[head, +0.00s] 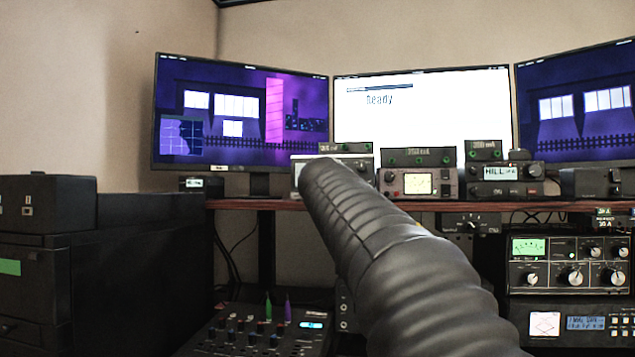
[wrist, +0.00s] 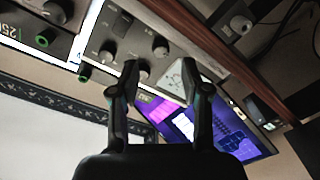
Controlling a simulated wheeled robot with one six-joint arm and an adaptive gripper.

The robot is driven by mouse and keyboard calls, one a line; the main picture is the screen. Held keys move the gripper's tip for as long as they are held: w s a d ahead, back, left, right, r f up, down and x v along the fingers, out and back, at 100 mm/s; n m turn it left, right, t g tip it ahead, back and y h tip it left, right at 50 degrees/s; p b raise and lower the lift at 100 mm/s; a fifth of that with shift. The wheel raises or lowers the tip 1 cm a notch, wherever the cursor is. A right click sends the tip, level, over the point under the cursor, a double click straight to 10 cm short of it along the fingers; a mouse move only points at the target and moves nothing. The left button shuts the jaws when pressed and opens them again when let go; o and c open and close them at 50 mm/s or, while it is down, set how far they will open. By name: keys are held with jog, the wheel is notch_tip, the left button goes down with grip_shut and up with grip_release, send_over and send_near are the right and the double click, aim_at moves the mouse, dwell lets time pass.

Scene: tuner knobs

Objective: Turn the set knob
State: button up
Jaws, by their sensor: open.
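In the wrist view, my gripper (wrist: 160,78) is open, with one finger on each side and nothing held between them. A grey tuner panel (wrist: 125,38) lies beyond the fingertips, tilted in the picture. It carries several dark round knobs, including an upper knob (wrist: 160,46) and a lower knob (wrist: 143,72) near the left fingertip. I cannot read labels, so I cannot tell which is the set knob. Contact is not clear. In the head view, my black sleeved arm reaches to a tuner box (head: 300,162) on the shelf and covers most of it; the gripper is hidden.
A wooden shelf (head: 270,204) holds more radio units, including one with a lit screen (head: 418,183) and one reading HILL (head: 500,172). Monitors stand behind, the middle one white (head: 440,110). A mixer (head: 255,335) is below, and an instrument rack (head: 570,262) is at right.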

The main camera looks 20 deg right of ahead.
jog(key=shift+p+x, duration=0.45)
jog(key=shift+x, duration=1.55)
jog(key=shift+a, duration=0.1)
grip_shut()
